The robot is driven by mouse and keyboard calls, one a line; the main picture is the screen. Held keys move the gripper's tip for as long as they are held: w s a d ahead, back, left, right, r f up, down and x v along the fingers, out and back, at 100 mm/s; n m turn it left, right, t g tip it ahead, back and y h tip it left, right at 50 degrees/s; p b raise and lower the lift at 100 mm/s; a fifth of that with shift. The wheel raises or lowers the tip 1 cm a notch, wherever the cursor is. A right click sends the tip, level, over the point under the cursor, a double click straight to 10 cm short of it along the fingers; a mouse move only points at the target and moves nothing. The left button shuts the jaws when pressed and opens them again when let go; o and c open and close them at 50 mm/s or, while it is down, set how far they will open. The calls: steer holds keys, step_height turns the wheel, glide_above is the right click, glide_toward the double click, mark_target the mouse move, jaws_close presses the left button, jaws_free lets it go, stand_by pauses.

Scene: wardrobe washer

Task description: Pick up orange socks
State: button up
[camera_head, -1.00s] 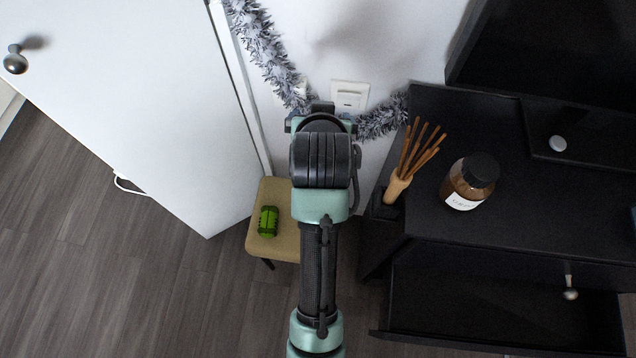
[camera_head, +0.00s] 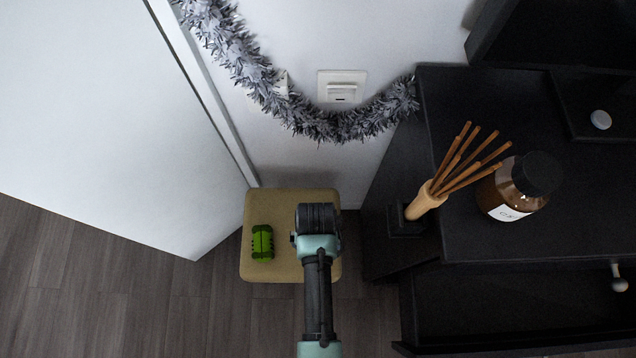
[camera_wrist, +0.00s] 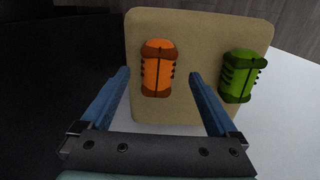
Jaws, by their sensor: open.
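The orange socks (camera_wrist: 158,68), a small rolled bundle with darker ends, lie on a tan stool seat (camera_wrist: 195,22) in the wrist view. My gripper (camera_wrist: 160,80) is open above the stool, with its two blue fingers on either side of the orange socks in the picture and nothing held. I cannot tell how high the fingers are above the seat. In the head view the stool (camera_head: 290,272) stands by the wall, and my arm hides the orange socks and the fingers.
A green sock bundle (camera_head: 262,242) lies on the same stool, and it shows right of the fingers in the wrist view (camera_wrist: 240,75). A white door (camera_head: 120,130) stands left. A black dresser (camera_head: 480,240) with a bottle (camera_head: 515,190) and reed sticks (camera_head: 455,165) stands right.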

steer(key=f, duration=0.1)
steer(key=f+b, duration=0.1)
steer(key=f, duration=0.1)
steer(key=f+b, duration=0.1)
steer(key=f, duration=0.1)
steer(key=shift+w+d+f, duration=0.1)
steer(key=shift+w+d, duration=0.05)
steer(key=shift+w, duration=0.25)
steer(key=c, duration=1.4)
